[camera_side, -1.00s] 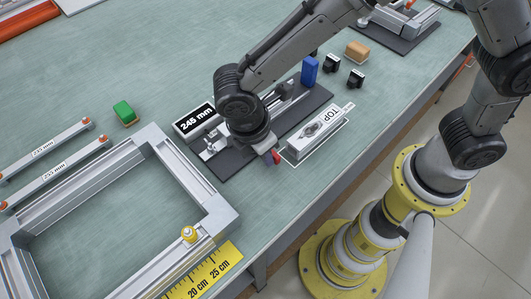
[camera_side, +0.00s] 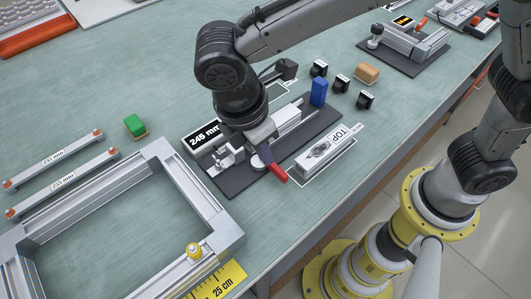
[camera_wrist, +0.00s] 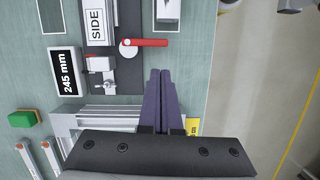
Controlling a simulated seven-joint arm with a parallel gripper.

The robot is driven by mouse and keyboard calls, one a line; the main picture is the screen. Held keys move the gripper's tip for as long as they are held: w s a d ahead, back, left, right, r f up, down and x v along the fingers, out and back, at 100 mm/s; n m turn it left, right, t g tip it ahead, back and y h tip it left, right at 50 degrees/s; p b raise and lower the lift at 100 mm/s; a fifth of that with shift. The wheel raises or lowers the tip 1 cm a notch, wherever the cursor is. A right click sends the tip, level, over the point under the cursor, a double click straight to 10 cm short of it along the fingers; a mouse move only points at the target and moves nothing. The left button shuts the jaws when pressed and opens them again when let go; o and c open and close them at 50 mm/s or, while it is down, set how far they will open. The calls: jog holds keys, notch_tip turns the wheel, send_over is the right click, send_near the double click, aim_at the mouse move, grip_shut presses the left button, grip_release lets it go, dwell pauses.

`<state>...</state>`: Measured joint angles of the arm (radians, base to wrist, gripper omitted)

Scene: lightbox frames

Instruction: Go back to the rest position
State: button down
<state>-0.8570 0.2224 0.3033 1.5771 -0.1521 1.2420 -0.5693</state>
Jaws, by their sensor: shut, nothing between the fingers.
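My gripper (camera_side: 262,156) is shut and empty, above the front left part of a dark fixture plate (camera_side: 233,184). Its dark purple fingers (camera_wrist: 163,95) lie side by side in the wrist view with nothing between them. A red lever (camera_side: 273,173) sits on the fixture close to the fingertips in the side view. In the wrist view the red lever (camera_wrist: 150,42) shows clear of the fingertips. A bar marked SIDE (camera_wrist: 98,22) lies in the fixture. My wrist hides part of the fixture in the side view.
A metal frame (camera_side: 190,195) lies at left, with a yellow-topped piece (camera_side: 193,251) on it. A TOP-marked bar (camera_side: 325,151) lies right of the fixture. A blue block (camera_side: 319,92), several black pieces, a tan block (camera_side: 367,74) and a green block (camera_side: 135,125) stand around.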

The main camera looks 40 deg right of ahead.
jog(key=w+d+r+m+t+y, duration=0.1)
jog(key=d+r+m, duration=0.2)
jog(key=d+r, duration=0.4)
jog(key=w+d+r+m+t+y, duration=0.1)
jog(key=d+r+m, duration=0.25)
jog(key=d, duration=0.55)
jog(key=s+d+r+m+t, duration=0.2)
jog(key=s+d+m, duration=0.3)
jog(key=s+d, duration=0.3)
jog(key=s+d+f+m+t, duration=0.1)
jog(key=s+d+f+m, duration=0.1)
jog(key=s+f+m, duration=0.2)
jog(key=shift+s+d+f+m+t+y, duration=0.15)
jog(key=shift+s+d+m+t+y, duration=0.25)
jog(key=shift+m, duration=0.35)
jog(key=shift+a, duration=0.1)
